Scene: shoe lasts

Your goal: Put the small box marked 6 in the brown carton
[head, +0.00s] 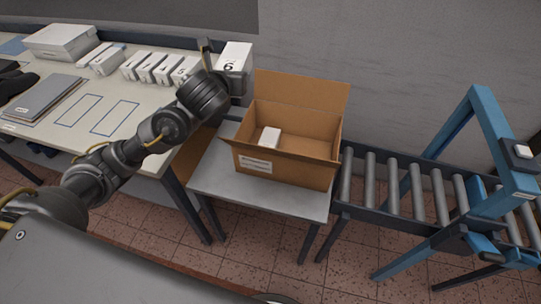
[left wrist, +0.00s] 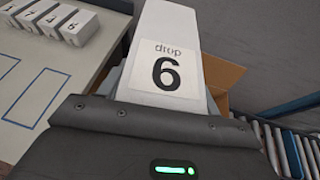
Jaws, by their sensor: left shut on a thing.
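The small white box marked 6 (head: 235,58) is held up by my left gripper (head: 222,72) above the right end of the table. In the left wrist view the box (left wrist: 165,70) fills the upper middle, with "drop" and a 6 on its label; the fingers there are mostly hidden. The gripper is shut on the box, left of and higher than the carton. The open brown carton (head: 287,168) stands on a small grey side table, flaps up, with one small white box (head: 269,137) inside it. In the left wrist view part of the carton (left wrist: 222,80) shows behind the held box. My right gripper is not in view.
Several more small numbered boxes (head: 160,68) stand in a row on the long table (head: 130,120). A larger white box (head: 60,42) and a grey folder (head: 42,97) lie further left. A roller conveyor (head: 395,186) with a blue frame (head: 487,130) stands right of the carton.

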